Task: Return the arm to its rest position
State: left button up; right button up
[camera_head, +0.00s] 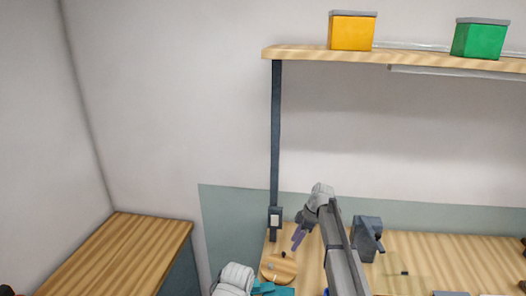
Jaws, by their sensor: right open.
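My right arm reaches up from the bottom edge to a white wrist joint. My right gripper (298,240) hangs down from it, small and dark, over the left part of the wooden worktable (450,255). It is open, and I see nothing held between its fingers. A white rounded joint (235,278) at the bottom edge looks like part of my left arm. My left gripper does not show. I cannot clearly make out any glass rods on the table.
A round wooden piece (278,268) and a teal item (270,288) lie near the worktable's left end. A dark grey device (367,238) stands right of my right arm. A shelf (300,52) above bears yellow (352,32) and green (478,41) boxes.

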jog(key=s+d+f+m+h, duration=0.15)
jog(key=s+m+h, duration=0.25)
jog(key=s+m, duration=1.8)
jog(key=s+a+n+h, duration=0.1)
jog(key=s+a+n, duration=0.8)
jog(key=s+a, duration=0.1)
jog(key=shift+s+a+r, duration=0.15)
jog(key=shift+s+a, duration=0.15)
jog(key=shift+a, duration=0.15)
jog(key=shift+c, duration=0.2)
